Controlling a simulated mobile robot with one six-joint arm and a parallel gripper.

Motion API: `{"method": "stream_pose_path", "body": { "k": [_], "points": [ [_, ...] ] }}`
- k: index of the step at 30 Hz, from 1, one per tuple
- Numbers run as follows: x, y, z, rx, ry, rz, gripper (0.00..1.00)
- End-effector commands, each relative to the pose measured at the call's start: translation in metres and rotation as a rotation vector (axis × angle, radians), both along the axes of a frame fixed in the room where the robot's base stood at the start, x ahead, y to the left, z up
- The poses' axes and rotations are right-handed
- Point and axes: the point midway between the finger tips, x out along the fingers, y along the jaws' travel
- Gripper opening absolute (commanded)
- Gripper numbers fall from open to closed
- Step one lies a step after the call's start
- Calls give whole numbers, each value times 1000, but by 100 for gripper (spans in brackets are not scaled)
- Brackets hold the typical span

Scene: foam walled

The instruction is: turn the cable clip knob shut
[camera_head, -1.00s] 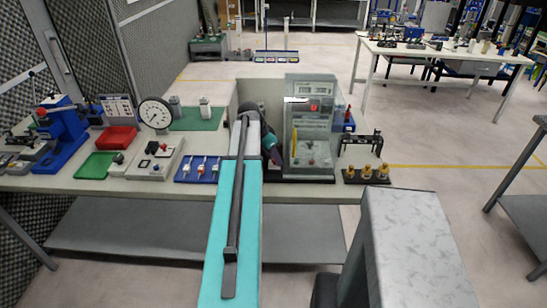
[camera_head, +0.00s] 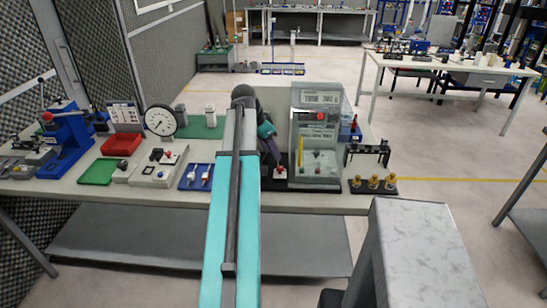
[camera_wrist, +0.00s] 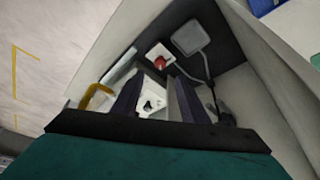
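My gripper (camera_wrist: 161,93) shows in the wrist view as two dark fingers standing apart, with nothing clearly held between them. Beyond and between the fingers is a small white plate with a black part (camera_wrist: 152,104); I cannot tell whether this is the cable clip knob. Farther up, a round red knob (camera_wrist: 160,63) sits on a white plate.
A pale walled enclosure (camera_wrist: 255,50) surrounds the spot on the right and above. A yellow bent handle (camera_wrist: 97,95) stands left of the fingers. In the head view, a grey panel unit (camera_head: 317,125) stands close right of my arm, and a blue tray (camera_head: 188,180) lies left.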

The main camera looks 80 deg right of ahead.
Motion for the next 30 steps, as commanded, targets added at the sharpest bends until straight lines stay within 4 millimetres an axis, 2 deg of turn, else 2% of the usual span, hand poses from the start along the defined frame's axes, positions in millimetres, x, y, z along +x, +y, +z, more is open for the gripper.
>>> {"method": "stream_pose_path", "body": {
  "k": [12,30],
  "points": [
    [11,10,35,0,0,0,40],
    [12,12,40,0,0,0,40]
  ]
}}
